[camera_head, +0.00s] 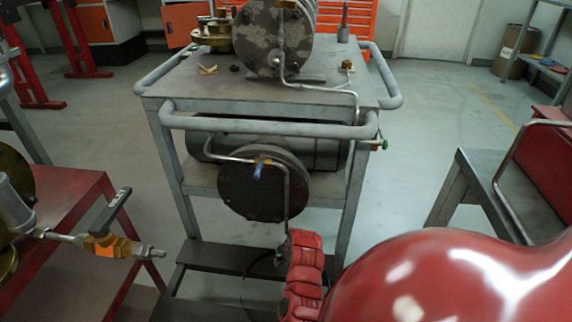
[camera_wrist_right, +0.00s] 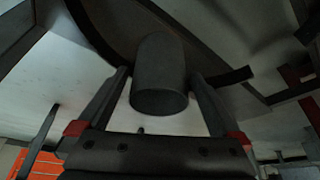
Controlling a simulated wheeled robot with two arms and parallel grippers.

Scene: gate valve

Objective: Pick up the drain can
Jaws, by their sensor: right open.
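In the right wrist view a dark grey cylinder (camera_wrist_right: 158,75), which looks like the drain can, stands out between the two fingers of my right gripper (camera_wrist_right: 160,88). The fingers are apart, one on each side of it. Whether either finger touches it, I cannot tell. In the head view the can does not show clearly; my red right arm covers the area below the thin drain pipe (camera_head: 289,195). That pipe comes down from a dark round flange (camera_head: 262,203) with a blue-handled valve (camera_head: 260,168). My left gripper is out of view.
A grey metal cart (camera_head: 270,104) with rails holds a large cylinder (camera_head: 272,40) on top. At left a brass valve with a dark lever (camera_head: 112,212) juts out over a red table (camera_head: 70,205). A grey stand (camera_head: 485,200) is at right. Floor between is clear.

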